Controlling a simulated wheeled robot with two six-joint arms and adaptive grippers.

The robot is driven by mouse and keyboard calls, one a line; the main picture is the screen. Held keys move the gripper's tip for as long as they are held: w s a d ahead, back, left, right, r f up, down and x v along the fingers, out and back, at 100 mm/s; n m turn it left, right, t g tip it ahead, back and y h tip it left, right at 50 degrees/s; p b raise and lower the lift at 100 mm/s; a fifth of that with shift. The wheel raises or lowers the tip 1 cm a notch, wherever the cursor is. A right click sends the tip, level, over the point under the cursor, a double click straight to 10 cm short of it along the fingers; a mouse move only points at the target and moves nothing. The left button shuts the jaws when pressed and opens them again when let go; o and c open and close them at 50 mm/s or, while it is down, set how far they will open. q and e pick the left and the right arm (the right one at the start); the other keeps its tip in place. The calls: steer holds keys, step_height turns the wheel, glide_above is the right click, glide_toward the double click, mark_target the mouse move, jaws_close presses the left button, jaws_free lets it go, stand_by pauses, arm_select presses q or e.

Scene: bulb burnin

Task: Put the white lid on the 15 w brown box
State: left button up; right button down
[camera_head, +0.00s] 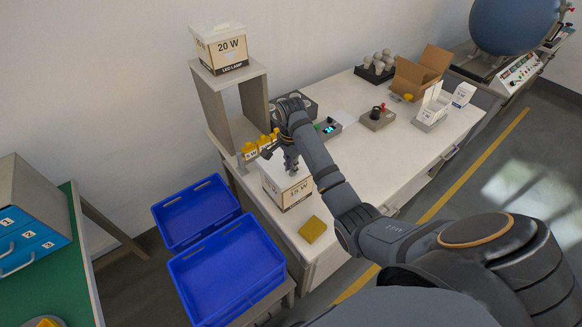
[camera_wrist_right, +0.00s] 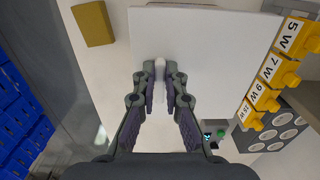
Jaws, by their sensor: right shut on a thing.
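The 15 W box (camera_head: 294,194) stands on the near left end of the white table, its brown-and-white side bearing the "15 W" label. The white lid (camera_head: 273,177) is over the box's top; I cannot tell whether it rests fully on the rim. In the right wrist view the lid (camera_wrist_right: 215,50) is a broad white plate with a small pale knob (camera_wrist_right: 160,66). My right gripper (camera_head: 290,168) is above the box, pointing down, with its fingers (camera_wrist_right: 160,80) shut on the lid's knob. My left gripper is in neither view.
A 20 W box (camera_head: 222,48) sits on a raised shelf (camera_head: 240,83). Yellow wattage tags (camera_head: 262,144) stand behind the 15 W box. A yellow block (camera_head: 313,229) lies in front of it. Blue crates (camera_head: 226,266) stand to the left. A bulb holder (camera_wrist_right: 280,130) is nearby.

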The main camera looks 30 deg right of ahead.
steer(key=shift+f, duration=1.5)
steer(key=c, duration=1.3)
jaws_free()
steer(key=shift+f, duration=0.1)
steer(key=shift+c, duration=0.2)
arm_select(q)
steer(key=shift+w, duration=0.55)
